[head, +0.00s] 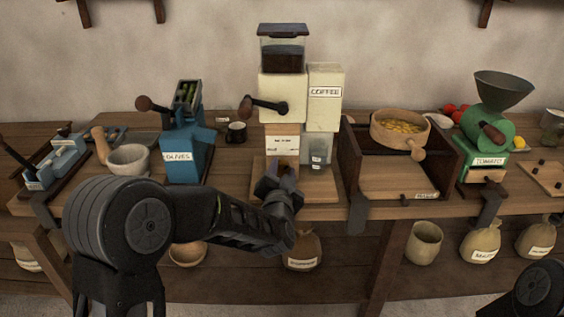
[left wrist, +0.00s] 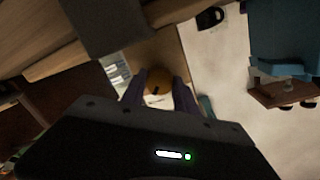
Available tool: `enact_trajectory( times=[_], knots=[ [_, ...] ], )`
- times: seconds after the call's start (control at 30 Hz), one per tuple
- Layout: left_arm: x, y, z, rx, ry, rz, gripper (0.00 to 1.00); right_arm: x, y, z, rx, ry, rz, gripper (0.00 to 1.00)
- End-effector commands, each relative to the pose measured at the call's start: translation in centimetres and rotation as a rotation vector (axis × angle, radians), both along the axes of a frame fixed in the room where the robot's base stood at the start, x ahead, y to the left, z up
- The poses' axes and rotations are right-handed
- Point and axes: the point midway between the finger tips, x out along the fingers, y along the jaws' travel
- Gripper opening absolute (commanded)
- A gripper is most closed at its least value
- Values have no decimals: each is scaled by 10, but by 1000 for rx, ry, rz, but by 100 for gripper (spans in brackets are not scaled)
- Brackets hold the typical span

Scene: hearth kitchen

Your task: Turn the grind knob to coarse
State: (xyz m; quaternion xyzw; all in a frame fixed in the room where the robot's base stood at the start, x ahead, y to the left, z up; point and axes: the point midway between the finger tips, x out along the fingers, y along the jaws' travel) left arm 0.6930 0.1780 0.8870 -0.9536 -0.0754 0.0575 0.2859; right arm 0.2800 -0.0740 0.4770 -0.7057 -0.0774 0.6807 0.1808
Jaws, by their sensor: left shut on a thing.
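The coffee grinder (head: 283,98) is a cream tower with a dark hopper on top and a side crank with a brown handle. A white label plate (head: 283,145) sits low on its front. The orange-brown grind knob with a dark mark (left wrist: 158,82) shows between my left fingers in the left wrist view. My left gripper (head: 281,178) is in front of the grinder's lower front and covers most of the knob in the head view. In the left wrist view the fingers (left wrist: 159,90) are shut on the knob from both sides. The knob's setting cannot be read. My right gripper is out of view.
Left are a dark mug (head: 236,132), the blue olive press (head: 183,150) and a mortar (head: 129,160). A wooden sieve (head: 399,130) and green tomato mill (head: 487,130) stand further right.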

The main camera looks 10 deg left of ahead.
Motion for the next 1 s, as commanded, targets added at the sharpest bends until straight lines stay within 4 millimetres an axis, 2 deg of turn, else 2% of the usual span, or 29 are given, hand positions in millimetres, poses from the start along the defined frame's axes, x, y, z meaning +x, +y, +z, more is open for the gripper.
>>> enact_trajectory(
  times=[0.03, 0.3, 0.6, 0.97, 1.0],
  knots=[
    [0, -3, 4, 39, 13, -5, 0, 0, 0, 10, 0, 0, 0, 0],
    [0, -2, 2, 219, 59, -4, 0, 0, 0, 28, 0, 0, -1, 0],
    [0, -2, 0, 301, 78, -2, 0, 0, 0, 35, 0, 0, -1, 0],
    [0, -2, -1, 307, 81, -3, 0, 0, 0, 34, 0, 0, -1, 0],
    [0, -2, -1, 307, 81, -3, 36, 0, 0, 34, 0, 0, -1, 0]
  ],
)
